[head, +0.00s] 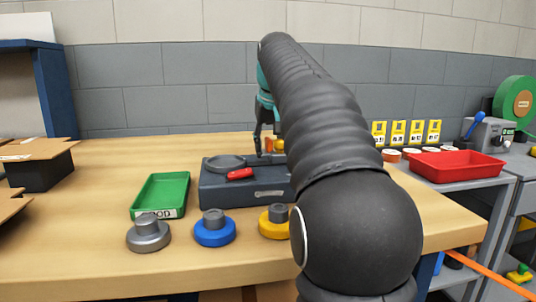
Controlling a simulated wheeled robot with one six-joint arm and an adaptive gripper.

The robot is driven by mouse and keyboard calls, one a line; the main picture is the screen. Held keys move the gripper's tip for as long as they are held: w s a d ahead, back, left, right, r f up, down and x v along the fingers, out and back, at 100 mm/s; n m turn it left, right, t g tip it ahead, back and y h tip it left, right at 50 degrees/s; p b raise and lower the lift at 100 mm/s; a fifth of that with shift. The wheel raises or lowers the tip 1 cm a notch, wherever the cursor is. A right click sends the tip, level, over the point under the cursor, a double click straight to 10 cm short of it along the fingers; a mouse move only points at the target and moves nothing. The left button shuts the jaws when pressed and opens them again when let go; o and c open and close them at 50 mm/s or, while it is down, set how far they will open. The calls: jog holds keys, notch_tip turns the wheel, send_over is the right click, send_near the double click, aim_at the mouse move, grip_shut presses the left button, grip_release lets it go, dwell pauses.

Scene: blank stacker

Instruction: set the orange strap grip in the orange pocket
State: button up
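My gripper (266,133) points down over the back part of the dark grey case (245,196) on the wooden table. My own arm covers much of it, and the gap between its fingers is too small to read. A small orange piece (279,145) shows right beside the fingertips, with a yellowish-orange bit next to it. I cannot tell whether this is the strap grip or part of the orange pocket, nor whether the fingers touch it. No orange pocket can be clearly made out. The area right of the case is hidden behind my arm.
A red handle (240,174) lies on the case. A green tray (160,196) and grey (148,236), blue (214,230) and yellow (274,222) knobbed discs stand on the table. A red tray (456,166) is on the right bench. An orange strip (500,278) crosses the lower right.

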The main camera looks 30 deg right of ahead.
aim_at(269, 138)
grip_shut()
jog(key=shift+r, duration=0.1)
notch_tip(269, 138, up, 10)
jog(key=p, duration=0.4)
